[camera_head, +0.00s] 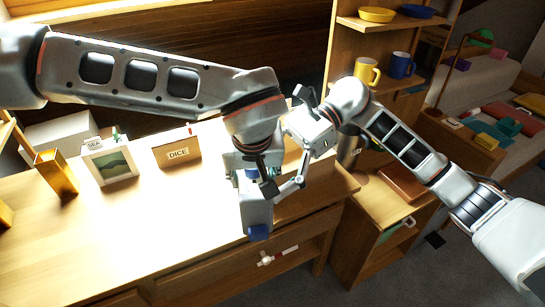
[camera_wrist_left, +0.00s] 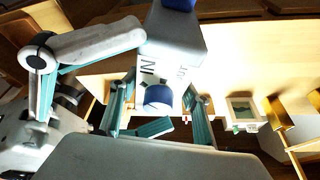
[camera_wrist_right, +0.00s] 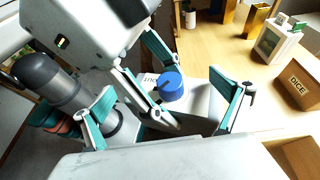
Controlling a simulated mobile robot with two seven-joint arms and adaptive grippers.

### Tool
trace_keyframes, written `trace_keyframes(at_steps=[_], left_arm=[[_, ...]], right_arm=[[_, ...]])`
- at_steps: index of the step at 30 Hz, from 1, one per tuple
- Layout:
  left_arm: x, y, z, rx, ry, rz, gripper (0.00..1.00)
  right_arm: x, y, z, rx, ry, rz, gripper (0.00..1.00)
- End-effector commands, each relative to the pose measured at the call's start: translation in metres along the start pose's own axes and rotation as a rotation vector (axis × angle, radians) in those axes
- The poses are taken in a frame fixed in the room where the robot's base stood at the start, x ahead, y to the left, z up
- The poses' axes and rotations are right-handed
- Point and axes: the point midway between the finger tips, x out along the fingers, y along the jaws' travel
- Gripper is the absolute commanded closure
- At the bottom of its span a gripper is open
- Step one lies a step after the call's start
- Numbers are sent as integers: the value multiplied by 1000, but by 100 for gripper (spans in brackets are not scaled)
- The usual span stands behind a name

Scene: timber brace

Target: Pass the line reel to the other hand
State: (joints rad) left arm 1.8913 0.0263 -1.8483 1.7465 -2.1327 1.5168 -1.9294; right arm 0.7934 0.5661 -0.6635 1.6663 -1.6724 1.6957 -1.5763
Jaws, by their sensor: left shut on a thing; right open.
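The line reel, a grey block with printed letters and blue knobs (camera_head: 257,212), hangs over the desk's front edge. My left gripper (camera_head: 252,178) is shut on it from above; in the left wrist view the reel (camera_wrist_left: 172,45) sits between the teal finger pads (camera_wrist_left: 160,118). My right gripper (camera_head: 284,190) comes in from the right, close beside the reel. In the right wrist view its teal fingers (camera_wrist_right: 168,108) stand apart, with the blue knob and grey reel body (camera_wrist_right: 196,103) between or just beyond them. I cannot tell whether they touch it.
A shelf (camera_head: 390,22) with mugs is behind my right arm. A lower wooden cabinet (camera_head: 385,205) is at right. The desk's front left is clear.

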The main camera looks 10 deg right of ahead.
Motion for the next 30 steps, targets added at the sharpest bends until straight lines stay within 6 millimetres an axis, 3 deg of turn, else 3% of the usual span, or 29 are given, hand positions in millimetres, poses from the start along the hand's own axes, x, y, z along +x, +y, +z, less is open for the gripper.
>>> trace_keyframes(at_steps=[13,14,21,24,29,30], left_arm=[[0,0,0,0,1,1,81],[0,0,0,0,1,1,81],[-1,1,-1,0,2,2,81],[-2,1,-1,1,3,3,80],[-2,1,-3,4,7,3,80],[-2,1,-3,4,9,4,80]], right_arm=[[10,0,0,1,-1,0,1],[10,0,0,1,-1,0,6],[11,0,-1,1,1,-1,69],[11,0,-2,3,2,0,90],[12,1,-2,8,2,4,91],[12,2,-3,8,2,5,53]])
